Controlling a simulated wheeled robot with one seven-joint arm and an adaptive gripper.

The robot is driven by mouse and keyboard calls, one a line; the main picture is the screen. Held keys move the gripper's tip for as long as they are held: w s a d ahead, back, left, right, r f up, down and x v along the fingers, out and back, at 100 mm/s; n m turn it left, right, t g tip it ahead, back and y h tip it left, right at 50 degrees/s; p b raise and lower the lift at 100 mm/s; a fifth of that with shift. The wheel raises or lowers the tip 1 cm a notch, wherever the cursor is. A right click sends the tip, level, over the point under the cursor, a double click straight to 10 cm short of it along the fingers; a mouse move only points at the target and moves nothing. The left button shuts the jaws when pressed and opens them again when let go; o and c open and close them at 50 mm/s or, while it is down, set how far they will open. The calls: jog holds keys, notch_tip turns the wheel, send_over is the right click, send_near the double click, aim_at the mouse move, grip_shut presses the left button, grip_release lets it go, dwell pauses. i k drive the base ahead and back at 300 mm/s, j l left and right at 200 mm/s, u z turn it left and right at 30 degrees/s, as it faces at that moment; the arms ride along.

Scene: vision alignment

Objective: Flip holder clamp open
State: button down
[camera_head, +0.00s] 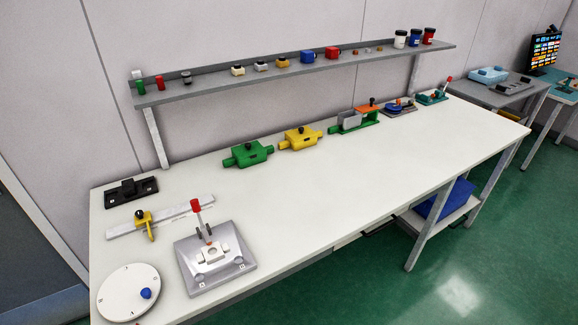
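A silver-grey holder (222,277) sits at the front left of the white table, tilted slightly in the picture. A clamp (205,230) with a red-tipped lever (195,205) stands on it. The lever points up and slightly left. A white block lies at the clamp's foot; I cannot tell whether the clamp presses on it. A smaller teal fixture (432,98) with a red-tipped lever (449,79) stands at the far right end of the table. My gripper is not in view.
A white round disc (115,298) with a blue knob, a grey rail (110,231) with a yellow clamp and a black block (131,192) lie left of the holder. Green (247,154) and yellow (300,139) valve-like bodies stand at the back. The table's middle is clear.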

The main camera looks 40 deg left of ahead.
aim_at(195, 205)
jog(key=u, duration=2.35)
jog(key=i+u, duration=0.25)
jog(key=i+l+u, duration=0.15)
jog(key=u, duration=0.15)
jog(key=i, duration=0.05)
